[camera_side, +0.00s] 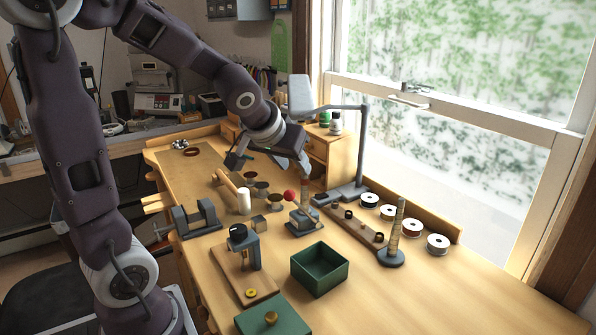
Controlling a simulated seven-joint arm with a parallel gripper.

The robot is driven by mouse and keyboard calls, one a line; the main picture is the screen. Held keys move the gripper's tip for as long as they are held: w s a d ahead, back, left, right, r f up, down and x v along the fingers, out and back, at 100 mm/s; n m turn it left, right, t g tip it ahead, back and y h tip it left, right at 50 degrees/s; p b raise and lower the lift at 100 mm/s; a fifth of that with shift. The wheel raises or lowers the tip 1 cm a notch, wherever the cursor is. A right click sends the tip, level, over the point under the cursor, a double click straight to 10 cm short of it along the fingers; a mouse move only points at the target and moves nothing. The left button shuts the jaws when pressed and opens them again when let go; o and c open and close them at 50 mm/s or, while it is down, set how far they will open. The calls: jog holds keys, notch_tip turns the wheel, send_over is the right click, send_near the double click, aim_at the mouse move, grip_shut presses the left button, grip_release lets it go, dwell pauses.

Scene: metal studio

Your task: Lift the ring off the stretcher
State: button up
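The stretcher (303,221) stands on the bench near the middle, with a grey base, a red-knobbed lever (290,195) and a brownish upright post (304,192). A ring on the post is too small or hidden to make out. My gripper (302,162) points downward just above the top of the post, close to it. I cannot tell whether it touches the post or how far its fingers are apart.
An open green box (343,272) stands in front of the stretcher. A banded mandrel (396,228) on a round base stands to the right, beside a wooden strip (328,211) with small rings. A lamp (362,150) rises behind. A vise (196,222) and a black-knobbed press (253,255) are left.

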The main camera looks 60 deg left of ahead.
aim_at(303, 178)
jog(key=shift+x, duration=3.3)
grip_shut()
jog(key=shift+r, duration=1.05)
jog(key=shift+r, duration=1.05)
